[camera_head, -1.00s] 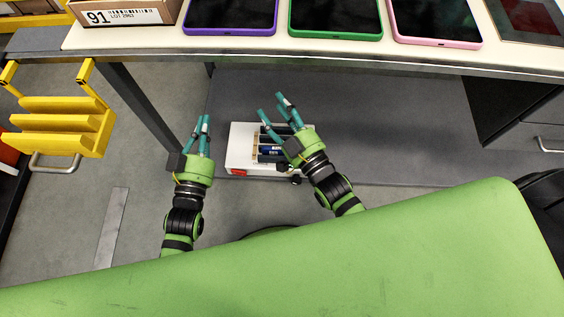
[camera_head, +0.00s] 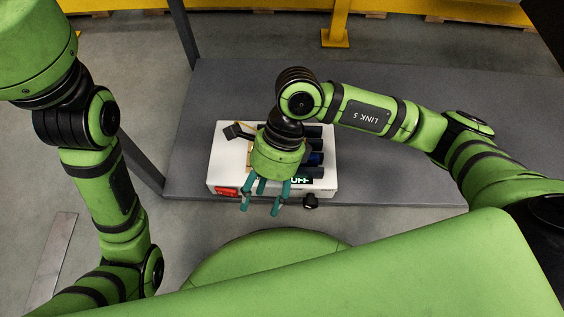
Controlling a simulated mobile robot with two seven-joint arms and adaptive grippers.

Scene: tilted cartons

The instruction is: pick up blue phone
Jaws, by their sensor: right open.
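The white device (camera_head: 222,150) has a red switch, a black knob and dark slots, and stands on a wide grey surface (camera_head: 400,100). A yellow frame (camera_head: 337,22) runs along the top. A dark post stands left of the device. Grey floor shows at the left.

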